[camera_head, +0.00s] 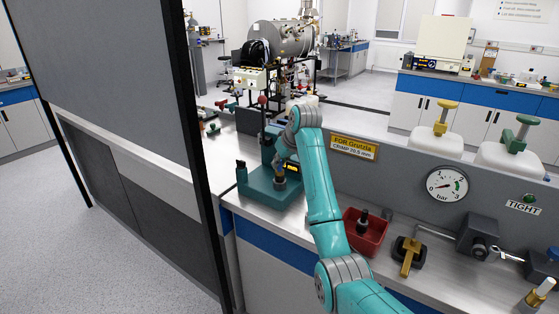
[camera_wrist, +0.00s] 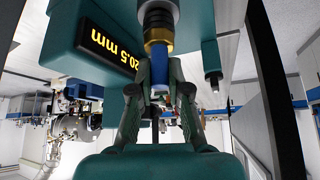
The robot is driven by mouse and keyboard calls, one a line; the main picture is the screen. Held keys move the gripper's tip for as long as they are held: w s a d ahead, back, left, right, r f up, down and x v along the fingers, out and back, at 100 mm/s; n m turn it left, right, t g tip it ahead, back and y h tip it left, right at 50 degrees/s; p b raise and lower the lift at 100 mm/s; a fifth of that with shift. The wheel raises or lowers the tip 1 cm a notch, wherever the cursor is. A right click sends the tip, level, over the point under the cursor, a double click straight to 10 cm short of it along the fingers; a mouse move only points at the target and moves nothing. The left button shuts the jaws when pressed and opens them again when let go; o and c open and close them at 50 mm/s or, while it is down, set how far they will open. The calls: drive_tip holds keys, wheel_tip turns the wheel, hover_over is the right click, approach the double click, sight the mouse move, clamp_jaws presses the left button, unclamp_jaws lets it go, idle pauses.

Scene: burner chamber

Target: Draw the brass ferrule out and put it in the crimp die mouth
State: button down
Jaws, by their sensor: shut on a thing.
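The teal crimp press (camera_head: 262,192) stands on the steel bench, with a lit display (camera_head: 291,169). Its "20.5 mm" display also shows, inverted, in the wrist view (camera_wrist: 110,48). In the wrist view the brass ferrule (camera_wrist: 158,47) has a blue part (camera_wrist: 159,72) on the near side and meets a dark grey cylinder (camera_wrist: 158,20) on the far side. My gripper (camera_wrist: 160,75) is shut on the blue part of the ferrule piece. In the head view my gripper (camera_head: 279,160) is at the press, partly hidden by my wrist. How deep the ferrule sits in the die mouth cannot be told.
A red bin (camera_head: 368,235) with a dark fitting stands right of my arm. A brass-handled block (camera_head: 408,255), a pressure gauge (camera_head: 447,184) and valves lie farther right. A grey partition (camera_head: 110,90) with a black post (camera_head: 192,140) rises on the left.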

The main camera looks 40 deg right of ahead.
drive_tip(key=shift+f, duration=0.15)
drive_tip(key=c, duration=1)
unclamp_jaws()
drive_tip(key=shift+c, duration=0.2)
drive_tip(key=v, duration=1.2)
